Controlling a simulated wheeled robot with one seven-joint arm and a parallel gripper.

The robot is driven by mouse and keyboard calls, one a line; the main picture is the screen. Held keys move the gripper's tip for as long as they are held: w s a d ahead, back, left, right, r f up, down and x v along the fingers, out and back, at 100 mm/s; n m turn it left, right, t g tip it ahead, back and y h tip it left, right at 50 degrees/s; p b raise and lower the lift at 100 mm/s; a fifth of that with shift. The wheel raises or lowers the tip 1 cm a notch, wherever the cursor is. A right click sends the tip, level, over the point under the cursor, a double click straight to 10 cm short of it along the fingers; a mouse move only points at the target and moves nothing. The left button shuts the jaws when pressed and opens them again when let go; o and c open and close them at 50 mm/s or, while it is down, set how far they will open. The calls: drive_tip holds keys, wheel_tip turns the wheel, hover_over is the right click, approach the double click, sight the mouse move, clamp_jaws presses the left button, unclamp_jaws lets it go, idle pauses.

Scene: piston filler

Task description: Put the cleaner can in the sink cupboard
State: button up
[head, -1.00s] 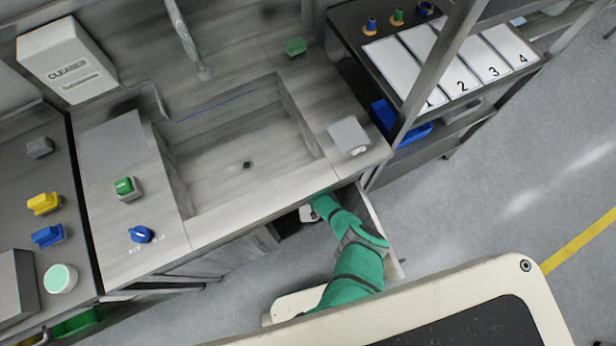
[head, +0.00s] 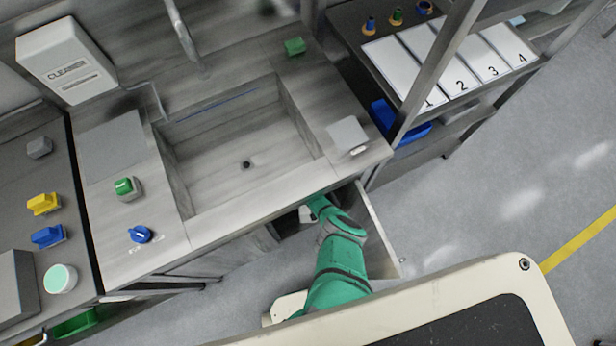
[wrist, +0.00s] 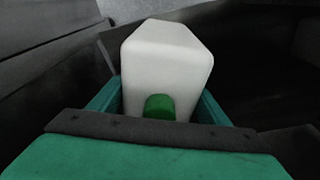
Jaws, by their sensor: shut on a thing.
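The cleaner can (wrist: 165,55) is a white block-shaped container with a green cap or knob, seen close up in the wrist view. My gripper (wrist: 158,105) is shut on it, with teal fingers on both sides. In the head view my green arm reaches under the sink counter, and a small white part of the can (head: 306,214) shows beside my gripper (head: 314,203). The sink cupboard's door (head: 378,232) stands open to the right of my arm. The cupboard's dark inside surrounds the can in the wrist view. What lies beneath the can is hidden.
The sink (head: 245,150) and its counter edge are directly above my arm. A white dispenser marked CLEANER (head: 66,62) is at upper left. A shelf rack with numbered white panels (head: 462,60) stands at right. The floor at right is clear.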

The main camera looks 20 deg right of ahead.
drive_tip(key=o, duration=2.1)
drive_tip(key=shift+f, duration=0.1)
drive_tip(key=shift+w, duration=0.1)
wheel_tip(320, 180, up, 4)
drive_tip(key=shift+f, duration=0.1)
drive_tip(key=shift+s+a+r, duration=0.1)
drive_tip(key=shift+s+r, duration=0.1)
drive_tip(key=shift+r, duration=0.45)
drive_tip(key=shift+s+r, duration=0.2)
drive_tip(key=shift+r, duration=0.45)
drive_tip(key=shift+s+a+r, duration=0.1)
drive_tip(key=shift+s+r, duration=0.1)
drive_tip(key=shift+r, duration=0.45)
drive_tip(key=shift+d, duration=0.15)
